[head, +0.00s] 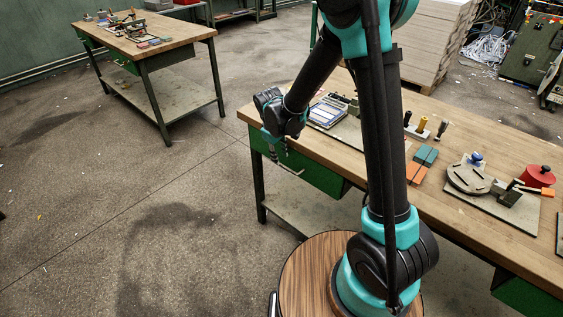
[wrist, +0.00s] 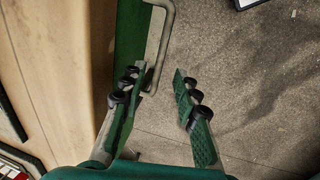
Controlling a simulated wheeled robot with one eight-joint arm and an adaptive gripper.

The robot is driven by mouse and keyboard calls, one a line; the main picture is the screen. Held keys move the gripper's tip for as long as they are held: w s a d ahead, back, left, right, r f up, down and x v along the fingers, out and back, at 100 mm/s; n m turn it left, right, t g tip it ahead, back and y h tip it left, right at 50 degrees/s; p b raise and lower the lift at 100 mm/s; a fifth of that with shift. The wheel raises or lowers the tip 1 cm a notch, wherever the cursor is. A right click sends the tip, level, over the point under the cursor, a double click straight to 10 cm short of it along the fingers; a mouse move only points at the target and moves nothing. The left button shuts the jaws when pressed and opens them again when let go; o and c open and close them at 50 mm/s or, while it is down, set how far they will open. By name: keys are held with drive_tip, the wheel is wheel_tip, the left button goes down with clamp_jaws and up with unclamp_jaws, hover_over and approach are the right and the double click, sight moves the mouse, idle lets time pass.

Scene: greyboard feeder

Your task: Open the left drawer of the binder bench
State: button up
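The near wooden-topped bench (head: 470,215) has a green left drawer (head: 322,178) under its left end. The drawer looks closed. Its pale bar handle (head: 292,171) is partly hidden behind my gripper in the head view. In the wrist view, the drawer front (wrist: 130,38) is a green strip beside the bench edge, and the curved handle (wrist: 168,45) sticks out from it. My gripper (head: 277,150) hangs in front of the drawer, pointing down. In the wrist view, my gripper (wrist: 158,85) is open. The handle's near end lies between the fingers, closer to the left one; contact cannot be told.
The bench top holds a blue-and-white item (head: 328,111), orange and teal blocks (head: 422,165), and a round metal fixture (head: 468,178). Another green drawer (head: 520,292) is at lower right. A second bench (head: 150,42) stands back left. The floor (head: 130,200) left is clear.

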sight(282, 165)
drive_tip(key=shift+w+d+f, duration=0.15)
drive_tip(key=shift+f, duration=0.85)
drive_tip(key=shift+w+d+f, duration=0.1)
drive_tip(key=shift+w+f, duration=0.05)
drive_tip(key=shift+f, duration=0.8)
clamp_jaws()
